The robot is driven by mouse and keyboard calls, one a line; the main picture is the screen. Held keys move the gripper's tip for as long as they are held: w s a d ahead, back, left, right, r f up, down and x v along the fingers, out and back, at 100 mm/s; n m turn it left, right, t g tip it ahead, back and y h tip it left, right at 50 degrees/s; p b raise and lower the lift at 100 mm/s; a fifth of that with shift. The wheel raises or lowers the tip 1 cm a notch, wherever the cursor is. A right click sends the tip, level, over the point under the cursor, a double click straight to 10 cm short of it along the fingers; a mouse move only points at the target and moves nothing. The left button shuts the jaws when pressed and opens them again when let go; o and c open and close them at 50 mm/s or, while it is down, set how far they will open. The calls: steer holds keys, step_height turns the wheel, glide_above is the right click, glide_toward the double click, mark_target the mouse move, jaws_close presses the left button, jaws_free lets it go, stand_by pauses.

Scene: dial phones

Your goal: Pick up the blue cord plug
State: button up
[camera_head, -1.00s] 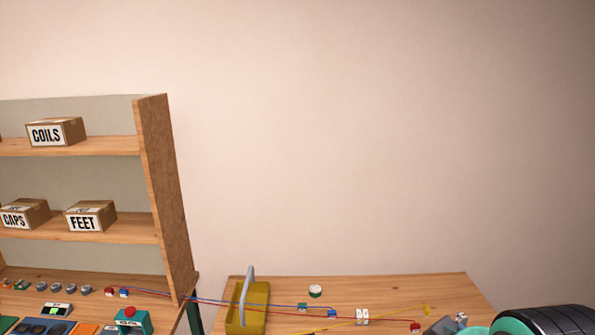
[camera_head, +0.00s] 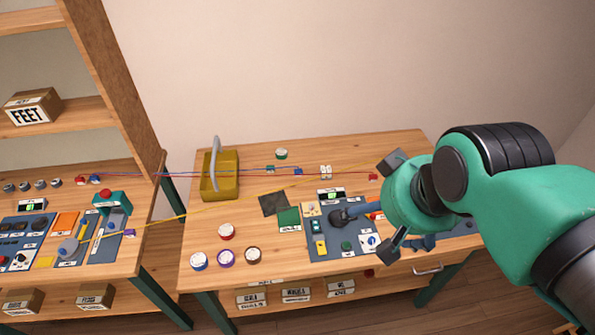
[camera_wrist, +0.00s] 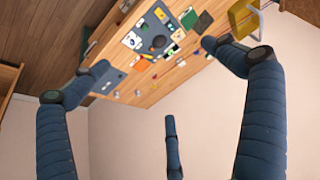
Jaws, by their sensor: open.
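In the head view, the blue cord plug (camera_head: 298,171) is a small blue block on the right bench, right of the yellow-green basket. A thin blue cord runs left from it across the gap to the left bench. My gripper (camera_head: 366,205) is above the right part of that bench, to the right of the plug and nearer the front, not touching it. Its dark fingers are spread and empty. The wrist view also shows my gripper (camera_wrist: 160,78) with fingers wide apart; I cannot pick out the blue plug there.
The yellow-green basket (camera_head: 229,187) stands left of the plug. A white block (camera_head: 326,171) and red plug (camera_head: 373,177) lie to its right. Red and yellow cords cross the area. A dark panel (camera_head: 322,246) with parts and several round tins sit nearer the front.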

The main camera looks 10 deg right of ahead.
stand_by(0.3)
steer(key=c, duration=1.2)
steer(key=shift+w+r, duration=0.1)
